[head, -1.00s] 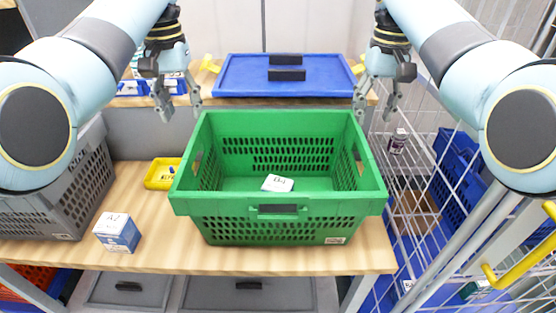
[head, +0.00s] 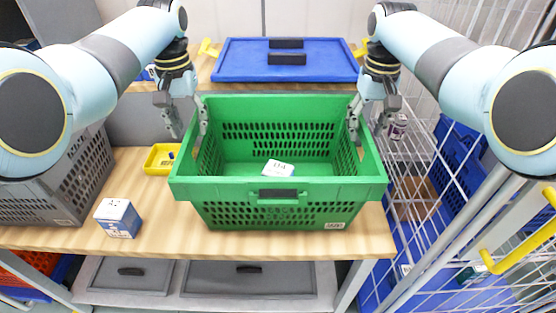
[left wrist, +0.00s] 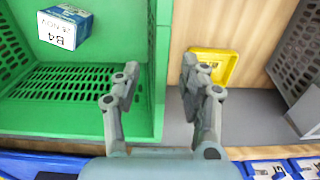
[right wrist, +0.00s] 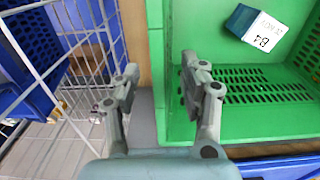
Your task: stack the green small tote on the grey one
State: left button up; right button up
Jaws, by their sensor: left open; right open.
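The green tote (head: 225,189) stands upright on the wooden bench, with a small box marked B4 (head: 278,168) inside. The grey tote (head: 62,195) stands at the left of the bench, partly hidden by my left arm. My left gripper (head: 188,124) is open, its fingers on either side of the green tote's left wall; that wall (left wrist: 161,60) runs between the fingers in the left wrist view. My right gripper (head: 368,122) is open, its fingers on either side of the right wall, also seen between them in the right wrist view (right wrist: 180,35). Neither is closed on the rim.
A small white-and-blue box (head: 118,218) stands between the totes at the bench front. A yellow bin (head: 160,158) lies behind it. A blue lidded tote (head: 240,62) sits on the surface behind. A wire cage with blue bins (head: 456,150) stands close on the right.

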pick_arm(q)
jog(key=shift+f, duration=1.2)
pick_arm(e)
jog(key=shift+f, duration=1.2)
pick_arm(q)
jog(key=shift+c, duration=0.2)
pick_arm(e)
jog(key=shift+c, duration=0.2)
pick_arm(q)
grip_shut()
pick_arm(e)
grip_shut()
